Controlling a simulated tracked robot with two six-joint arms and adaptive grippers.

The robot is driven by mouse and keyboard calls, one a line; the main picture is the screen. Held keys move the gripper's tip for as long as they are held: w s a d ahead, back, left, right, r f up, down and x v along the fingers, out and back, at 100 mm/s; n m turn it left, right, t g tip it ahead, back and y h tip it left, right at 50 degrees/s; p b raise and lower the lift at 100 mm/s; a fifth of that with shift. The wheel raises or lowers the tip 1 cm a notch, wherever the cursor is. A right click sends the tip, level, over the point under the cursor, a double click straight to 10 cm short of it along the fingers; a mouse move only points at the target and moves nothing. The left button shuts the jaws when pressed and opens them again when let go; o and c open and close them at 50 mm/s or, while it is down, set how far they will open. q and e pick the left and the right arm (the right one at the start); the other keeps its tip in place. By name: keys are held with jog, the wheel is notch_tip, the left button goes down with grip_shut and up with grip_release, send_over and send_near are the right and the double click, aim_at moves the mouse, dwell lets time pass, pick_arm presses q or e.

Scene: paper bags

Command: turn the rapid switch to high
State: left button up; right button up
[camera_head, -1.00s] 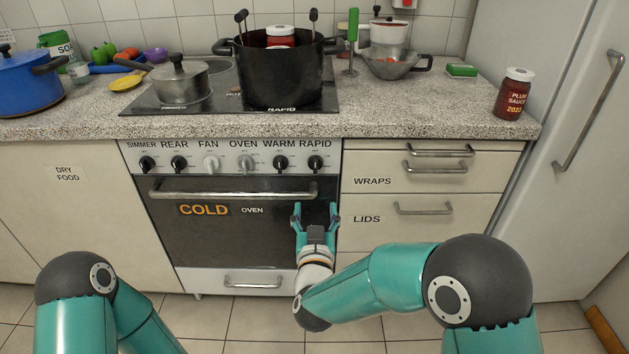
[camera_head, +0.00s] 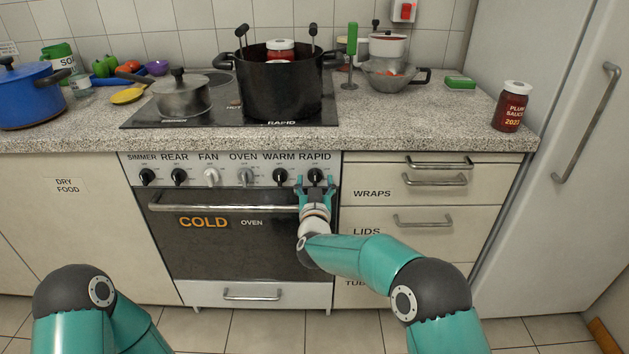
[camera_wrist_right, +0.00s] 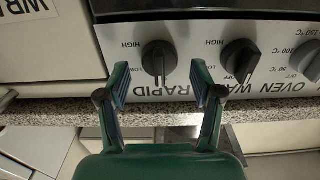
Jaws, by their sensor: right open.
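The rapid switch (camera_head: 315,176) is a black knob at the right end of the stove's control panel, under the printed word RAPID. It also shows in the right wrist view (camera_wrist_right: 159,58), with HIGH printed beside it and its grip bar roughly upright in that picture. My right gripper (camera_head: 316,184) is open in front of this knob, one finger on each side. In the right wrist view its fingertips (camera_wrist_right: 160,82) flank the knob with gaps on both sides; I see no contact. My left gripper is out of view; only part of the left arm shows.
The warm knob (camera_head: 280,176) sits close to the left of the rapid one. The oven handle (camera_head: 225,207) runs below the panel. A large black pot (camera_head: 280,90) stands on the hob above. Drawer handles (camera_head: 435,179) stick out at the right.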

jog(key=shift+w, duration=0.6)
